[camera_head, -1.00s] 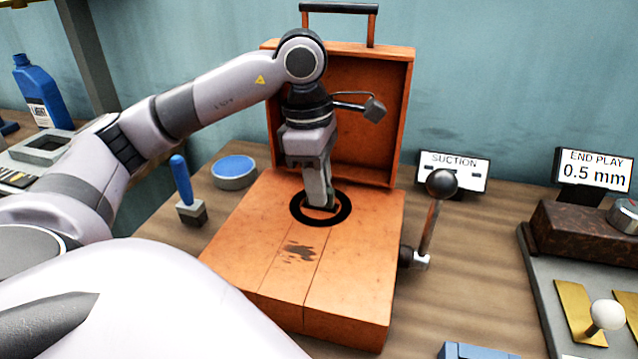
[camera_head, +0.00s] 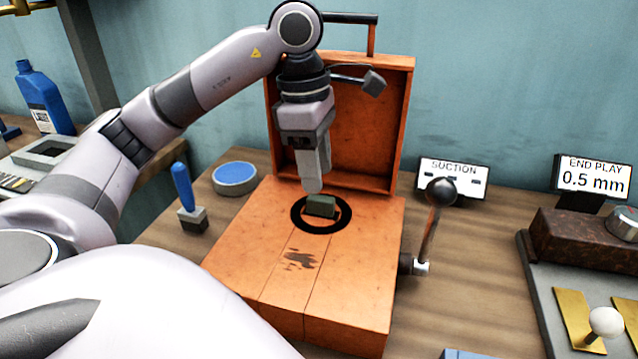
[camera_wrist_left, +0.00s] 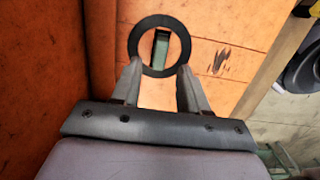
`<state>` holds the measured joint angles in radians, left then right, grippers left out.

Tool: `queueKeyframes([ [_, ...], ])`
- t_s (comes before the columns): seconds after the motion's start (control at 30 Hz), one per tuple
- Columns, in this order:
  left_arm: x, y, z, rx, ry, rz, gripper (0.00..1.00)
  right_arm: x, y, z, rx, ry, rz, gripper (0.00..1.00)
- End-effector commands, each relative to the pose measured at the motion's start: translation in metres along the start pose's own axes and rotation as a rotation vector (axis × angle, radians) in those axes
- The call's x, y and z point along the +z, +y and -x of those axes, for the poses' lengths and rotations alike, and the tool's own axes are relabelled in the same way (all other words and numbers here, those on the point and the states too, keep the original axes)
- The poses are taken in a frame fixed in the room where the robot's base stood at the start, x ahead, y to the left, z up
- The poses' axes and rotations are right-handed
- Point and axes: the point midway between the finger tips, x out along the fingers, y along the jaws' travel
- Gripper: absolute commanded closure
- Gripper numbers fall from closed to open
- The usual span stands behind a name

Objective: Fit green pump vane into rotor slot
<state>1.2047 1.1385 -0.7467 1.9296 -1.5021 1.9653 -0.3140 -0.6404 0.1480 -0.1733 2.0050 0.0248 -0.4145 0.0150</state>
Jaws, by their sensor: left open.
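The green pump vane (camera_head: 321,206) stands inside the black ring (camera_head: 298,222) on top of the orange pump housing (camera_head: 350,260). In the left wrist view the vane (camera_wrist_left: 160,50) shows as a narrow green strip in a dark slot within the ring (camera_wrist_left: 137,65). How deep the vane sits in the slot cannot be told. My left gripper (camera_head: 313,188) is above the vane, apart from it. In the left wrist view its two fingers (camera_wrist_left: 156,82) are spread with nothing between them. My right gripper is not in view.
The orange lid (camera_head: 372,120) stands upright behind the housing. A lever with a dark knob (camera_head: 440,191) rises at its right side. A blue-handled tool (camera_head: 182,188) and a blue-topped round tin (camera_head: 235,177) stand to the left. Signs (camera_head: 452,177) stand at the back right.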

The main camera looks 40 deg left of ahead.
Motion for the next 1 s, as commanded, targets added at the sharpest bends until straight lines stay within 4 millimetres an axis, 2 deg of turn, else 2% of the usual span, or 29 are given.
queueKeyframes([
  [0.03, 0.001, 0.000, 0.016, 0.003, -0.005, 0.000, 0.56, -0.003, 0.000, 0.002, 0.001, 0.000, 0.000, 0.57],
  [0.1, 0.001, 0.000, 0.032, 0.004, -0.001, 0.001, 0.56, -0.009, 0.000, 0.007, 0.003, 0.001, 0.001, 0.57],
  [0.33, 0.000, 0.000, 0.064, 0.001, -0.001, 0.000, 0.56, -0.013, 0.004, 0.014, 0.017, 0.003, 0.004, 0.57],
  [0.5, 0.000, 0.000, 0.072, 0.000, 0.000, 0.000, 0.56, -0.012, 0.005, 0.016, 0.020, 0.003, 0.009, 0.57],
  [1.0, 0.000, 0.000, 0.073, -0.001, 0.000, 0.000, 0.56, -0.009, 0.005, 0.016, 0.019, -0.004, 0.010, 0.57],
])
